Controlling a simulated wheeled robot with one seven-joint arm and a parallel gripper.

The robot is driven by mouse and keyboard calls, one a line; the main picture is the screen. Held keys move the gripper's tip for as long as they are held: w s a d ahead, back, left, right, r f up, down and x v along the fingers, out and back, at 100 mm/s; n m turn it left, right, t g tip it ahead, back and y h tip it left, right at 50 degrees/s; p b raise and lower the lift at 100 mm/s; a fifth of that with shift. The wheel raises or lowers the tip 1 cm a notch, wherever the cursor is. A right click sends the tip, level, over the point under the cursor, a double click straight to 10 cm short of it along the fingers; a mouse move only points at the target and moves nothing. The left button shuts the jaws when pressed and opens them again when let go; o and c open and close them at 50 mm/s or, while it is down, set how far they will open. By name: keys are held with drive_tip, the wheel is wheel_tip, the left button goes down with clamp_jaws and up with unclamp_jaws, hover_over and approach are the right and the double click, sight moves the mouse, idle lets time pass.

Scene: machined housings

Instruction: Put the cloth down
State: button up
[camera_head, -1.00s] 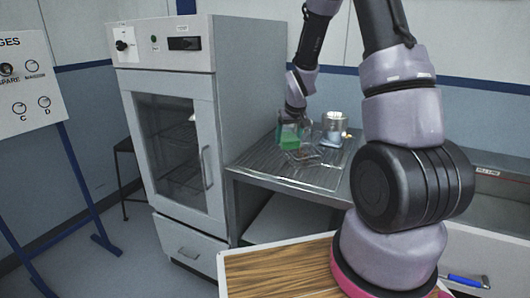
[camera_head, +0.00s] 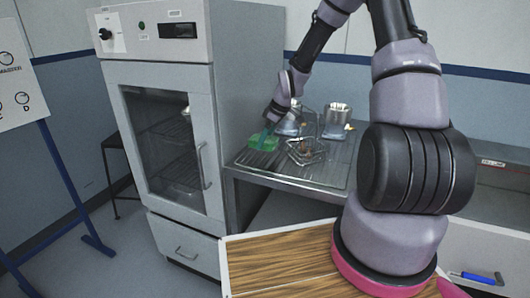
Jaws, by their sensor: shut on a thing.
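The green cloth (camera_head: 263,141) is at the left side of the ribbed metal bench top (camera_head: 327,170), beside the tall cabinet. My gripper (camera_head: 268,131) is shut on the cloth from above, its fingers pointing down. The cloth looks low, at or close to the bench surface; I cannot tell whether it fully rests there. The fingertips are small and partly hidden by the cloth.
A wire basket (camera_head: 305,152) with something brownish in it stands right of the cloth. Metal housings (camera_head: 337,121) stand behind it. The tall cabinet (camera_head: 165,130) borders the bench on the left. The bench front is clear.

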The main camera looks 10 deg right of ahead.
sight(265, 157)
drive_tip(key=shift+f, duration=2.35)
drive_tip(key=shift+f, duration=0.1)
drive_tip(key=o, duration=1.1)
drive_tip(key=s+d+r+m+t+h, duration=0.1)
drive_tip(key=s+d+r+m, duration=0.3)
drive_tip(key=r, duration=0.6)
drive_tip(key=s+r+m+h, duration=0.1)
drive_tip(key=s+r, duration=0.5)
drive_tip(key=r, duration=0.4)
drive_tip(key=s+d+r+m+t+h, duration=0.1)
drive_tip(key=s+d+r+m, duration=0.3)
drive_tip(key=r, duration=0.7)
drive_tip(key=s+a+r+m, duration=0.1)
drive_tip(key=s+r+m, duration=0.1)
drive_tip(key=s, duration=0.3)
drive_tip(key=s+r+m+t+y, duration=0.1)
drive_tip(key=s+r+m, duration=0.1)
drive_tip(key=s, duration=0.3)
drive_tip(key=s+a+r+m+t, duration=0.1)
drive_tip(key=s+r+m, duration=0.1)
drive_tip(key=s+r, duration=0.2)
drive_tip(key=shift+s+a+r, duration=0.1)
drive_tip(key=shift+s+a, duration=0.2)
drive_tip(key=shift+s, duration=0.6)
